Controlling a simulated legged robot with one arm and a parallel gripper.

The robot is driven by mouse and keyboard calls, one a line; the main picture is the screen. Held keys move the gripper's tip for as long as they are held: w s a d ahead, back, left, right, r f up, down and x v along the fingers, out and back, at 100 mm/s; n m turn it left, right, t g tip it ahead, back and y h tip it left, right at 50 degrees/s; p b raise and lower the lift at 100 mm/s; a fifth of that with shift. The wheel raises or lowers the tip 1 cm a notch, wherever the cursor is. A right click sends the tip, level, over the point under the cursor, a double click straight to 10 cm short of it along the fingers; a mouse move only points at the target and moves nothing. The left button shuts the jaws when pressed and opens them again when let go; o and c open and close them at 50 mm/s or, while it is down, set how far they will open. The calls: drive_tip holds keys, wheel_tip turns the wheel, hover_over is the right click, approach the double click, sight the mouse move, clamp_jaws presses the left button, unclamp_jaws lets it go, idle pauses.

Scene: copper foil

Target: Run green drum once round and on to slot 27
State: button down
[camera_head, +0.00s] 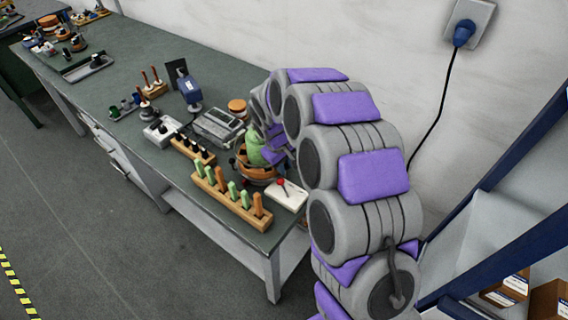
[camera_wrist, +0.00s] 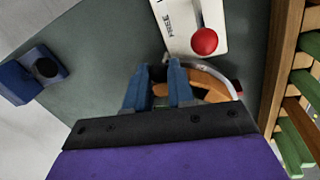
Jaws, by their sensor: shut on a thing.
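A green rounded thing (camera_head: 256,150), which may be the green drum, shows beside my arm at the near end of the bench, partly hidden. Below it is a round orange-brown and dark base (camera_head: 258,175); a curved grey rim and orange-brown part (camera_wrist: 208,82) also show just beyond my fingers in the wrist view. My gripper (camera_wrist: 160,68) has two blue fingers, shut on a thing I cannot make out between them. In the head view my arm hides the gripper. No slot number 27 is legible.
A white plate with a red-knobbed lever (camera_head: 286,192) is close to my fingertips. A wooden rack of green and orange handles (camera_head: 232,202) stands along the bench's front edge. A blue block (camera_wrist: 32,75) lies left in the wrist view. The bench (camera_head: 110,65) has free room farther back.

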drive_tip(key=shift+w+d, duration=0.1)
drive_tip(key=shift+d, duration=0.15)
drive_tip(key=shift+a, duration=0.1)
drive_tip(key=shift+s+a+m+p, duration=0.45)
drive_tip(key=shift+s+a+m, duration=0.2)
drive_tip(key=shift+m, duration=0.45)
drive_tip(key=shift+s+a+m+g+h+p, duration=0.2)
drive_tip(key=shift+s+a+m, duration=0.2)
drive_tip(key=shift+m, duration=0.25)
drive_tip(key=shift+s+a+m+g+h+p, duration=0.1)
drive_tip(key=shift+s+a+m+g, duration=0.15)
drive_tip(key=shift+a+m, duration=0.35)
drive_tip(key=shift+d, duration=0.15)
drive_tip(key=c, duration=1.2)
unclamp_jaws()
drive_tip(key=shift+s+r, duration=0.1)
drive_tip(key=shift+s, duration=0.05)
drive_tip(key=shift+o, duration=1.1)
